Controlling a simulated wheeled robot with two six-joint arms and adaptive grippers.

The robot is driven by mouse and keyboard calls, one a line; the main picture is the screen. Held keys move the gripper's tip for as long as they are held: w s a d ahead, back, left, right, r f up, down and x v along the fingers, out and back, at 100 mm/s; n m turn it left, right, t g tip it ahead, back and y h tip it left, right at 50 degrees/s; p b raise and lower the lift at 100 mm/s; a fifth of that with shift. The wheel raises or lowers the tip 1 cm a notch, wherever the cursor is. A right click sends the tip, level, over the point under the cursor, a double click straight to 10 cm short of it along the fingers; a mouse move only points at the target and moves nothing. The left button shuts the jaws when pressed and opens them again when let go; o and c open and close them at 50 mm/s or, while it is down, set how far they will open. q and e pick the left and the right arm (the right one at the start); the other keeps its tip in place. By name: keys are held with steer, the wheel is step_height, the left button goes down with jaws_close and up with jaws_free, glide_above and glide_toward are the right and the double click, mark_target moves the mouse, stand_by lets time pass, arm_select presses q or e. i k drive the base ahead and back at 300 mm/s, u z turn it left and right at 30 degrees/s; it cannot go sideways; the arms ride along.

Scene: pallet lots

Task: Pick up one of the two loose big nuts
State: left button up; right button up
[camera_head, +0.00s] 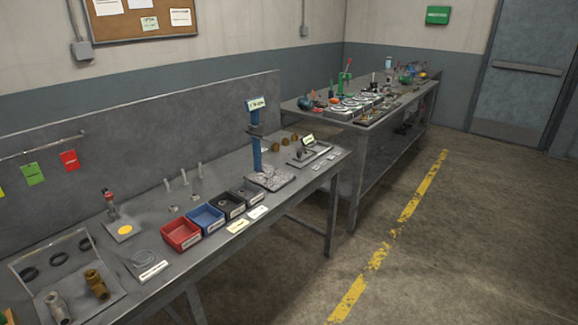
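No big nut can be told for certain at this distance. Small grey pieces (195,197) lie loose on the near workbench (205,255), behind the bins and close to several upright pins (184,178). They may be nuts, but they are too small to tell. A dark grey piece (298,152) sits on a flat plate at the bench's far end, also unclear. Neither of my grippers shows in the head view.
A red bin (180,235), a blue bin (206,219) and two dark bins stand along the bench's front. A blue post (257,155) rises beyond them. Brass fittings (96,285) are at the near left. A second cluttered bench (375,120) stands behind. Floor at right is clear.

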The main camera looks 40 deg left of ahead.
mark_target(194, 196)
steer(key=i, duration=1.3)
steer(key=u, duration=0.8)
steer(key=i, duration=0.85)
steer(key=u, duration=0.8)
